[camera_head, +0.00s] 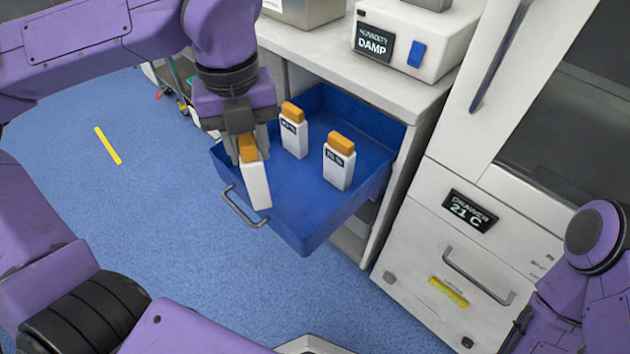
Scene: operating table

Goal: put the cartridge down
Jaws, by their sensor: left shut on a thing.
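My left gripper (247,147) points down over the front left part of the open blue drawer (290,222). It is shut on a white cartridge (256,186) with an orange cap, gripped at the cap. The cartridge hangs slightly tilted near the drawer's handle side; I cannot tell whether its bottom touches the drawer floor. Two similar cartridges stand upright in the drawer, one at the back left (293,138) and one to the right (339,168). Part of my right arm shows at the lower right; its gripper is out of view.
A white box with a "DAMP" display (412,40) and a blue switch stands on the counter above the drawer. A white cabinet (430,232) with a "21 C" display and a closed, handled drawer stands to the right. The blue floor at left is clear around a yellow strip (108,146).

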